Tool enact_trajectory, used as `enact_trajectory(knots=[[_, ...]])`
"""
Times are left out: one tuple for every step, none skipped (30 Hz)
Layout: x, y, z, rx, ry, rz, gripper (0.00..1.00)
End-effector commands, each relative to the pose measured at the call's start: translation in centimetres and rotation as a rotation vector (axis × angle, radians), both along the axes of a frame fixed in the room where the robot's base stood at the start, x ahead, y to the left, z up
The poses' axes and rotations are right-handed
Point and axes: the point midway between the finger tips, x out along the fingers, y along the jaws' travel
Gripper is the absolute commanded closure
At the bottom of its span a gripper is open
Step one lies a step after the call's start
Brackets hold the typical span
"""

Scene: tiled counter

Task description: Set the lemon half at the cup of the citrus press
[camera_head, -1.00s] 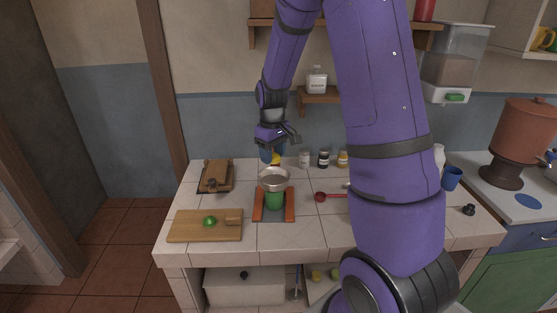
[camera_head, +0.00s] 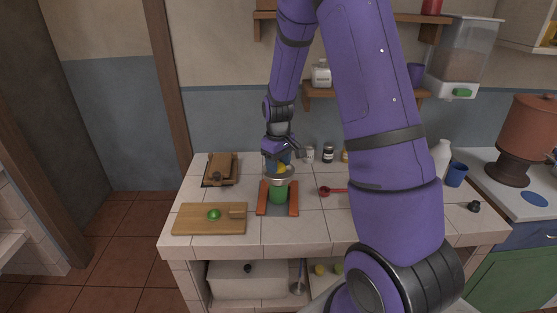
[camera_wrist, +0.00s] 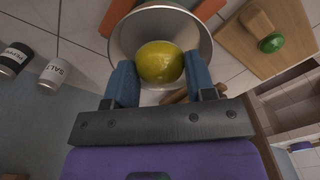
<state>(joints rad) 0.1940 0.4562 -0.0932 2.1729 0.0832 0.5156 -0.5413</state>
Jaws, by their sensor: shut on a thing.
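The lemon half (camera_wrist: 160,62) is yellow and sits between the two blue fingers of my gripper (camera_wrist: 152,84), which is shut on it. In the wrist view the lemon half shows over the metal bowl-shaped cup of the citrus press (camera_wrist: 200,28). In the head view my gripper (camera_head: 279,162) is just above the cup (camera_head: 279,176), with the lemon half (camera_head: 282,168) low between its fingers.
The press stands between two orange-brown strips (camera_head: 263,199). A red spoon (camera_head: 325,191) lies right, and spice jars (camera_head: 328,153) stand behind.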

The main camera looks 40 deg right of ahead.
Motion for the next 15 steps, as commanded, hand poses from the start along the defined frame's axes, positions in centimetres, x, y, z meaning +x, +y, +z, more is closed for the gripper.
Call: enact_trajectory(knots=[[0.00,0.00,-0.05,0.000,0.000,0.000,0.72],[-0.01,0.00,-0.07,0.000,0.000,0.000,0.72],[0.00,0.01,-0.08,0.000,0.000,0.000,0.72],[0.00,0.01,-0.08,0.000,0.000,0.000,0.72],[0.00,0.01,-0.08,0.000,0.000,0.000,0.72],[0.00,0.01,-0.07,0.000,0.000,0.000,0.72],[0.00,0.01,-0.07,0.000,0.000,0.000,0.72],[0.00,0.01,-0.07,0.000,0.000,0.000,0.72],[0.00,0.01,-0.07,0.000,0.000,0.000,0.43],[0.00,0.01,-0.07,0.000,0.000,0.000,0.36],[0.00,0.01,-0.07,0.000,0.000,0.000,0.29],[0.00,0.01,-0.07,0.000,0.000,0.000,0.20],[0.00,0.01,-0.07,0.000,0.000,0.000,0.20],[0.00,0.01,-0.07,0.000,0.000,0.000,0.20],[0.00,0.01,-0.06,0.000,0.000,0.000,0.20]])
